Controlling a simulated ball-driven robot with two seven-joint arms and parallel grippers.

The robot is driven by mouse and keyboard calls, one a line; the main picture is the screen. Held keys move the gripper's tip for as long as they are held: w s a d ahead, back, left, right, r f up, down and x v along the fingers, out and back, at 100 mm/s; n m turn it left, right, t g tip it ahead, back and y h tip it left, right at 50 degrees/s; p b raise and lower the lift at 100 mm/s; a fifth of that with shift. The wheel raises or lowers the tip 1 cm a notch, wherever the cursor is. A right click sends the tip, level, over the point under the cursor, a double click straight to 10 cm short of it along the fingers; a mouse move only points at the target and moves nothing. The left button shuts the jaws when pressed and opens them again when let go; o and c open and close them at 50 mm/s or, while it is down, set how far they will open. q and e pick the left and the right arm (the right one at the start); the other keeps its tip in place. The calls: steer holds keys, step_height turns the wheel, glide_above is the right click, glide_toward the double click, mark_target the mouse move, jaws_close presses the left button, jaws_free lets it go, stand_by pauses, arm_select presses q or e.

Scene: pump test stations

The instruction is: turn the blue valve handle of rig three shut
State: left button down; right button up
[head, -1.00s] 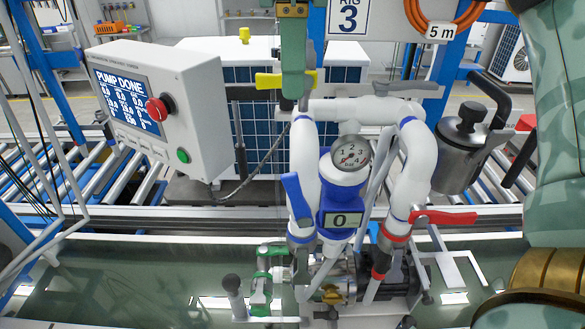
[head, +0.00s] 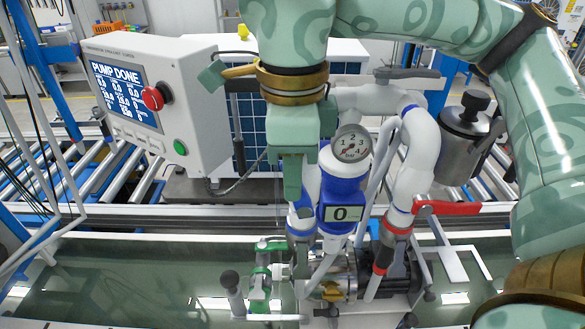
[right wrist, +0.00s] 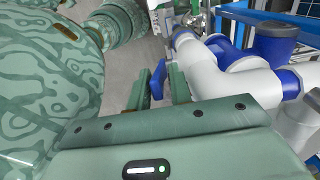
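The blue valve handle (right wrist: 157,82) shows in the right wrist view, between the two fingers of my right gripper (right wrist: 160,90). The fingers stand apart, with the handle in the gap; I cannot see them pressing on it. In the head view my right gripper (head: 292,190) points down in front of the left white pipe of rig three and hides the handle. Its gauge (head: 350,143) reads near zero, and the blue flow meter (head: 341,212) shows 0. My left gripper is not in view.
A red handle (head: 447,208) sticks out on the right pipe. A yellow handle (head: 238,71) shows behind my right wrist. The grey control box (head: 150,105) reads PUMP DONE. A metal canister (head: 462,140) stands at right. A water tank (head: 120,285) lies in front.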

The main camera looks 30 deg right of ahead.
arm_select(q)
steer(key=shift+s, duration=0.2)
arm_select(e)
jaws_close()
